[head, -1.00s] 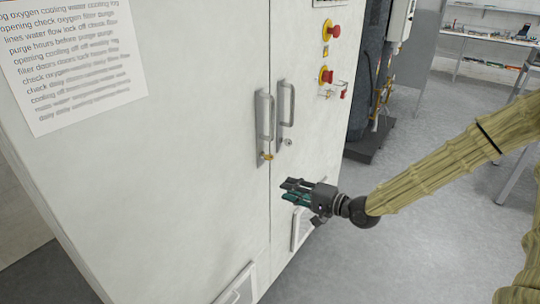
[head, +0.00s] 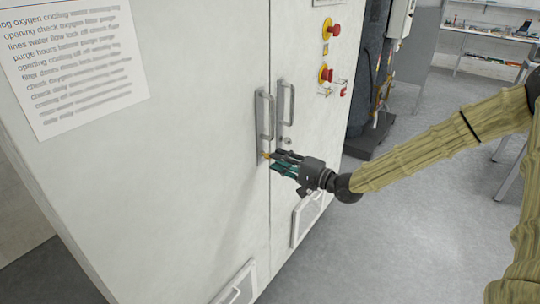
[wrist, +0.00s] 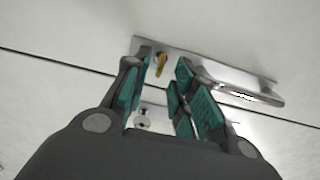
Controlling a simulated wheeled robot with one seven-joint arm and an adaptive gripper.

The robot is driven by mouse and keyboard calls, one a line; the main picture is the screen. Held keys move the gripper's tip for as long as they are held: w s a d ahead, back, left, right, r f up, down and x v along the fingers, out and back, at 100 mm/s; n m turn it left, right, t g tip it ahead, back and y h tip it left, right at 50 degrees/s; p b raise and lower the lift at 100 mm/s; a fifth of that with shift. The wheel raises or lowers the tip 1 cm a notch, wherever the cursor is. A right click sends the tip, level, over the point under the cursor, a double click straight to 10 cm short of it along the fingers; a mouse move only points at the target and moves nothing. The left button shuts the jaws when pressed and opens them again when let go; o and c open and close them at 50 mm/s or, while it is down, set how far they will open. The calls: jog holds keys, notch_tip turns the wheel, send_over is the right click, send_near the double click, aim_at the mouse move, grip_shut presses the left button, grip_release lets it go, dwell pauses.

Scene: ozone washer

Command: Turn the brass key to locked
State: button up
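The brass key (wrist: 161,64) sits in the lock at one end of a metal handle plate (wrist: 212,66) on the white cabinet door. In the head view the key (head: 266,156) shows as a small yellow spot below the left door's handle, partly hidden by my fingertips. My gripper (head: 273,160) is close in front of the key. In the wrist view my gripper (wrist: 167,72) is open, with teal finger pads apart, and the key shows between the fingertips, nearer the left finger. I cannot tell whether a finger touches it.
The right door has its own handle (head: 286,102) and a round lock (head: 287,141) close to my gripper. Red emergency buttons (head: 326,74) sit higher on the right side. Vent panels (head: 307,216) are lower down. Open floor lies to the right.

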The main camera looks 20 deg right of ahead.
jog(key=shift+p+x, duration=0.4)
jog(key=shift+x, duration=1.75)
grip_shut()
